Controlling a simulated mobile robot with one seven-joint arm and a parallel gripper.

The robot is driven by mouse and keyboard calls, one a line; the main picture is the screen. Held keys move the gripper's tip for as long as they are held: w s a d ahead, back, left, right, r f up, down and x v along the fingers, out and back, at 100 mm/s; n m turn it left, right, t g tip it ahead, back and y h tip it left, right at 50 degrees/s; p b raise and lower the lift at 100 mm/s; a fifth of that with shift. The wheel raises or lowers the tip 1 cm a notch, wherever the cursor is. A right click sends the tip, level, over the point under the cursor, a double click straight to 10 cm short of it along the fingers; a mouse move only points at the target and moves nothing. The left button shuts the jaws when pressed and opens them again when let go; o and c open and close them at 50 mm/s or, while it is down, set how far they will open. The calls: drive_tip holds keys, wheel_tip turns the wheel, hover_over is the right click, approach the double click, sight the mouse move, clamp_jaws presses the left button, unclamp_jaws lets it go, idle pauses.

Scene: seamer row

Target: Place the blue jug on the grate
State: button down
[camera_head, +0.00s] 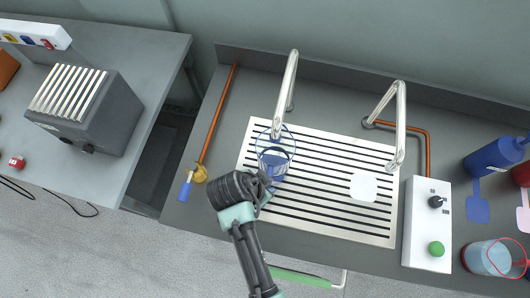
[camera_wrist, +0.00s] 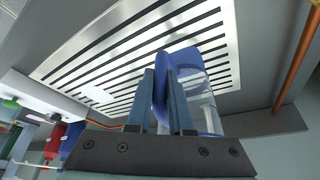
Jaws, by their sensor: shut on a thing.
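The blue jug (camera_head: 276,158) is clear with a blue rim and handle. In the head view it appears over the left part of the slotted metal grate (camera_head: 322,236), by the left tap. My gripper (camera_head: 265,184) is at its near side. In the wrist view, my gripper's fingers (camera_wrist: 165,105) are shut on the jug's blue handle (camera_wrist: 163,88), with the clear body (camera_wrist: 196,85) to the right. The grate (camera_wrist: 50,75) lies beyond it in that view. I cannot tell whether the jug's base touches the grate.
Two bent metal taps, left (camera_head: 290,78) and right (camera_head: 400,122), reach over the grate. A white control box (camera_head: 428,222) stands to the right, with a red-rimmed jug (camera_head: 490,258) and a blue bottle (camera_head: 494,157) beyond. A white patch (camera_head: 363,187) lies on the grate's right part.

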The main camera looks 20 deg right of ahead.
drive_tip(key=shift+a+f, duration=0.15)
drive_tip(key=shift+f, duration=1.6)
drive_tip(key=c, duration=0.8)
unclamp_jaws()
